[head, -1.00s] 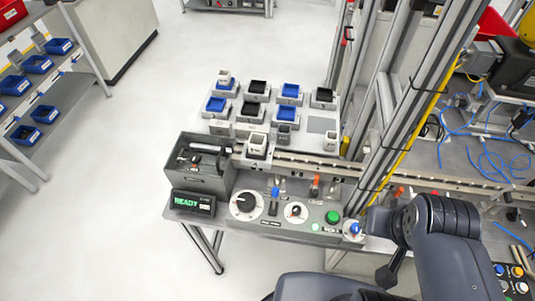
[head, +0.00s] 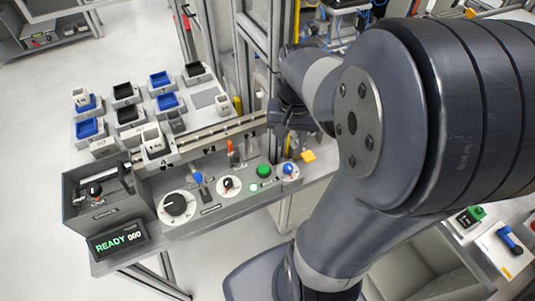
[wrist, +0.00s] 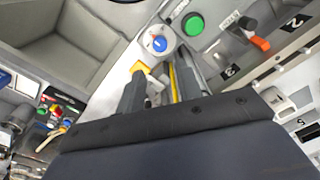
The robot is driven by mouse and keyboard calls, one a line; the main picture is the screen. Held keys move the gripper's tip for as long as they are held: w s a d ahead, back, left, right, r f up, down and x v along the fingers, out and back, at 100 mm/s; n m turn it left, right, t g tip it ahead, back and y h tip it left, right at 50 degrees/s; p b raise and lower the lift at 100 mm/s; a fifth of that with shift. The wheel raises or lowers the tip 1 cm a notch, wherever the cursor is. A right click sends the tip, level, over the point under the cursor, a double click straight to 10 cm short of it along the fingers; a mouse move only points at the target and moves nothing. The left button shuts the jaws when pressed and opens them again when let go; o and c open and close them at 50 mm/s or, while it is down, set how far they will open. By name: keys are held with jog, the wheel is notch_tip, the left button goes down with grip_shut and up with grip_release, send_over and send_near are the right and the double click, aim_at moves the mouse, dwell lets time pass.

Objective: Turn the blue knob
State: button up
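The blue knob (head: 288,168) is small and sits on a round white dial at the right end of the grey control panel (head: 215,207). The blue knob also shows at the top centre of the wrist view (wrist: 159,43), uncovered. My gripper (wrist: 160,84) has its two grey fingers apart with nothing held between them. Its fingers point toward the dial and stay short of the knob, not touching it. In the head view my gripper is a dark shape beyond and above the dial, and its fingertips are hard to make out.
A green button (head: 264,171), a black knob (head: 227,184), a blue-tipped lever (head: 198,178) and a larger black dial (head: 176,204) share the panel. A small yellow piece (head: 308,156) is close beside the blue knob's dial. A metal post (head: 276,60) rises behind.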

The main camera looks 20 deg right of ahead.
aim_at(289, 166)
jog(key=shift+m, duration=0.3)
jog(key=f, duration=1.2)
jog(key=shift+w+d, duration=0.2)
jog(key=shift+w, duration=0.05)
jog(key=c, duration=0.7)
jog(key=shift+n, duration=0.4)
jog(key=n+b, duration=0.1)
jog(key=n, duration=0.4)
jog(key=shift+d+n, duration=0.1)
jog(key=shift+n, duration=0.2)
jog(key=n+b, duration=0.1)
jog(key=n, duration=0.4)
jog(key=shift+r+n, duration=0.1)
jog(key=shift+n, duration=0.2)
